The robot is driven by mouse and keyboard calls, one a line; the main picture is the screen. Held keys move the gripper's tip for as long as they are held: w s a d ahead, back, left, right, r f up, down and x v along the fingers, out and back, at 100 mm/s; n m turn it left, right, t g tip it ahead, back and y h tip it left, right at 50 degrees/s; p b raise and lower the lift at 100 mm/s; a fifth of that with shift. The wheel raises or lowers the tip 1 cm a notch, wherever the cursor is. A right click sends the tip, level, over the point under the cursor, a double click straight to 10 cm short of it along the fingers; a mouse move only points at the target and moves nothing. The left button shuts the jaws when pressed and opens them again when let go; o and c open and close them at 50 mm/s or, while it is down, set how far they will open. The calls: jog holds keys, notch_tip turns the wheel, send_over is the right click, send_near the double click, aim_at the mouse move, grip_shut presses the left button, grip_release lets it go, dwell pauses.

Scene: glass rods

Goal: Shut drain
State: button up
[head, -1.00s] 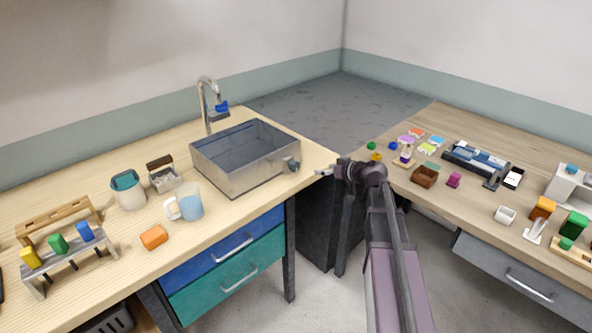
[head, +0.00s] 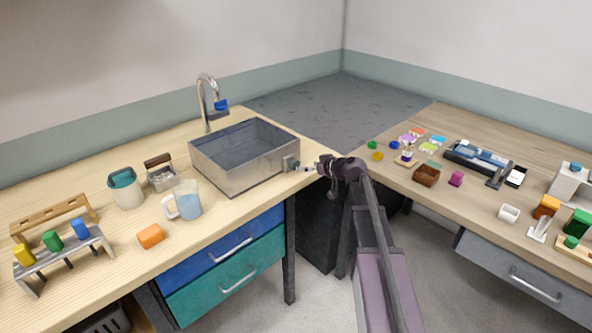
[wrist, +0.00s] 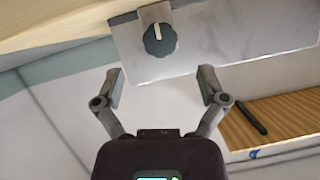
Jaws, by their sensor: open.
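The drain knob (wrist: 160,40) is a dark round dial with a white pointer mark, on the outer side wall of the metal sink (wrist: 210,42). In the wrist view the pointer lies roughly along the picture's vertical. In the head view the knob (head: 291,163) sits at the right end of the grey sink (head: 235,177). My gripper (head: 312,168) is just right of the knob and faces it. In the wrist view my gripper (wrist: 162,88) is open and empty, its fingers apart on either side below the knob. The drain opening itself does not show.
A faucet (head: 211,103) with a blue handle stands behind the sink. A clear mug (head: 186,201) and an orange block (head: 150,236) are left of it. The right table (head: 470,215) holds several small items. A gap separates the two tables.

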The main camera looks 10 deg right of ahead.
aim_at(297, 165)
jog(key=b+x, duration=0.2)
jog(key=x, duration=0.4)
jog(key=shift+w+a+f, duration=0.15)
jog(key=shift+w+a, duration=0.05)
jog(key=shift+w, duration=0.05)
jog(key=c, duration=1.2)
